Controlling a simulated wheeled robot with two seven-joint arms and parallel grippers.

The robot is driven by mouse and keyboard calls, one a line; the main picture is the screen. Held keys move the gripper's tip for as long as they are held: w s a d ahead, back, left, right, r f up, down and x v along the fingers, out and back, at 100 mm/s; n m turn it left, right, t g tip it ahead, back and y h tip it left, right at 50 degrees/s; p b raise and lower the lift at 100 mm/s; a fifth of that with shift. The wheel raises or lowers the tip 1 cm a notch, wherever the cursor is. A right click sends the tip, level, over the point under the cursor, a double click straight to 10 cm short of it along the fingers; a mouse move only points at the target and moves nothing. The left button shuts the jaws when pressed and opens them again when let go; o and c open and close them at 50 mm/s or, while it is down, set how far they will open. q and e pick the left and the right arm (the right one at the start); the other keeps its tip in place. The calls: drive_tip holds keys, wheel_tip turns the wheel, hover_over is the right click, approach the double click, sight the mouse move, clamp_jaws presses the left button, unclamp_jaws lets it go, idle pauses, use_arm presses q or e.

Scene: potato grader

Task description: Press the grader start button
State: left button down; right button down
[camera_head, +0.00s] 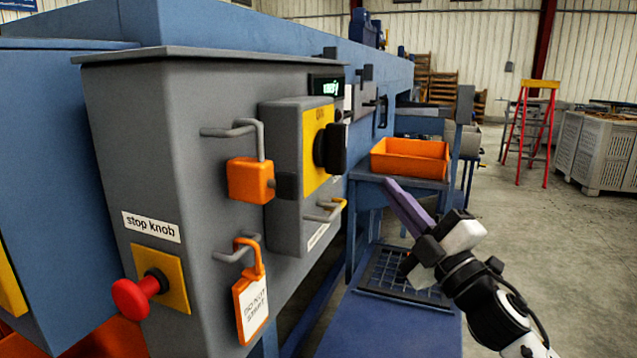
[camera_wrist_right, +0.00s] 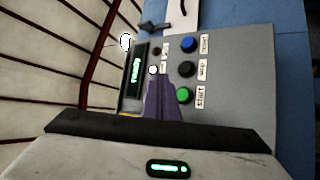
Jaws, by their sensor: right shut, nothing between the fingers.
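The green start button (camera_wrist_right: 184,95) shows in the right wrist view on a grey panel, with a white "start" label beside it. It is not visible in the head view. My right gripper (camera_head: 391,187) has purple fingers, shut and empty, in front of the grader's side in the head view. In the right wrist view the right gripper's fingertips (camera_wrist_right: 158,78) appear just left of the green button. I cannot tell how far they are from the panel. My left gripper is in neither view.
A black button (camera_wrist_right: 185,69) and a blue button (camera_wrist_right: 188,45) share the panel, beside a lit display (camera_wrist_right: 136,70). A grey cabinet carries a red stop knob (camera_head: 131,298), an orange padlock (camera_head: 250,180) and a hanging tag (camera_head: 251,307). An orange bin (camera_head: 410,158) stands behind my gripper.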

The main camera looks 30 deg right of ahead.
idle(0.3)
drive_tip(key=w+a, duration=0.5)
drive_tip(key=w, duration=0.1)
drive_tip(key=shift+w+a, duration=0.3)
drive_tip(key=shift+a, duration=0.1)
idle(1.9)
drive_tip(key=shift+w+a+p, duration=0.25)
drive_tip(key=shift+w+p, duration=0.05)
drive_tip(key=shift+w+a, duration=0.35)
idle(0.8)
drive_tip(key=shift+d, duration=0.1)
drive_tip(key=shift+s+d, duration=0.5)
drive_tip(key=shift+s, duration=0.2)
